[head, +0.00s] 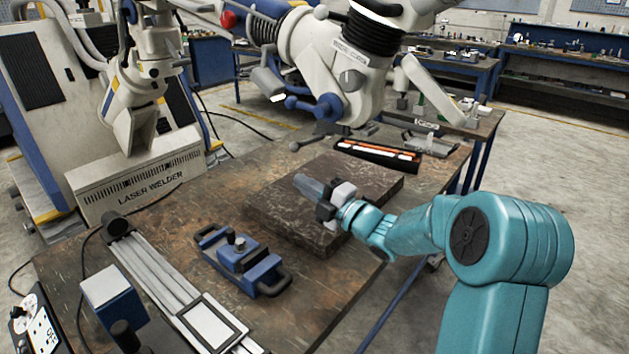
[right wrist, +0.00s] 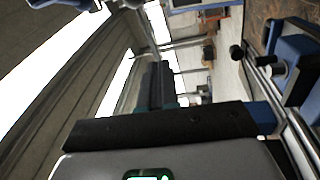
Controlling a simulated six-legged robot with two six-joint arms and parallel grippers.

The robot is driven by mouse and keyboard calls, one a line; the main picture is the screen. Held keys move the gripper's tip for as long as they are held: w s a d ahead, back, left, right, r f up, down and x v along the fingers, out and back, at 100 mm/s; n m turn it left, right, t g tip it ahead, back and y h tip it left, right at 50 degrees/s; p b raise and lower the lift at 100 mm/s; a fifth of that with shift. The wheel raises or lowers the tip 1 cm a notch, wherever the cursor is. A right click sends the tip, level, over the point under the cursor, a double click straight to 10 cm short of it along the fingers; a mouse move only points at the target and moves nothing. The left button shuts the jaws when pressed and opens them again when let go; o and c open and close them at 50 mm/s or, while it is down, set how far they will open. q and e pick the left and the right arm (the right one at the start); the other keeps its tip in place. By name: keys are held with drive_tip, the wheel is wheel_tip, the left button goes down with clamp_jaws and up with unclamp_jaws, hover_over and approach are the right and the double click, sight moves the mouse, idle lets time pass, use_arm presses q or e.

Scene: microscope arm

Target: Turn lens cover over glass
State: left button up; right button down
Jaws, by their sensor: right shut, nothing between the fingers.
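The white microscope arm (head: 335,70) hangs over the table at the top middle of the head view. Blue levers with round knobs (head: 322,106) are on its underside, and a pale flap with a bright lower edge (head: 268,84) sits at its left. I cannot tell for sure which part is the lens cover, and the glass is not clearly visible. My right gripper (head: 308,186), on the teal arm, is shut and empty over the dark stone slab, below the microscope and apart from it. Its dark fingers (right wrist: 160,85) also show in the right wrist view. My left gripper is not in view.
The stone slab (head: 285,215) lies on the worn table. A blue clamp (head: 243,262) and a metal rail (head: 165,275) lie left of it. An open black case (head: 378,153) lies behind it. The laser welder (head: 135,185) stands at the left.

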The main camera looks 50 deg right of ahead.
use_arm(q)
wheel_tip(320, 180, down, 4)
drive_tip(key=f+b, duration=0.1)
drive_tip(key=b, duration=0.1)
use_arm(e)
drive_tip(key=s+d+m+h, duration=0.1)
drive_tip(key=s+d+h, duration=0.3)
drive_tip(key=s+d, duration=0.35)
drive_tip(key=p, duration=0.3)
approach(305, 144)
drive_tip(key=x, duration=0.5)
drive_tip(key=shift+w, duration=0.35)
use_arm(q)
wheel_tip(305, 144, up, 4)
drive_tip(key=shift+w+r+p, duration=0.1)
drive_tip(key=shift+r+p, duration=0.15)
drive_tip(key=shift+p, duration=0.05)
use_arm(e)
drive_tip(key=shift+w+d, duration=0.15)
drive_tip(key=shift+w, duration=0.4)
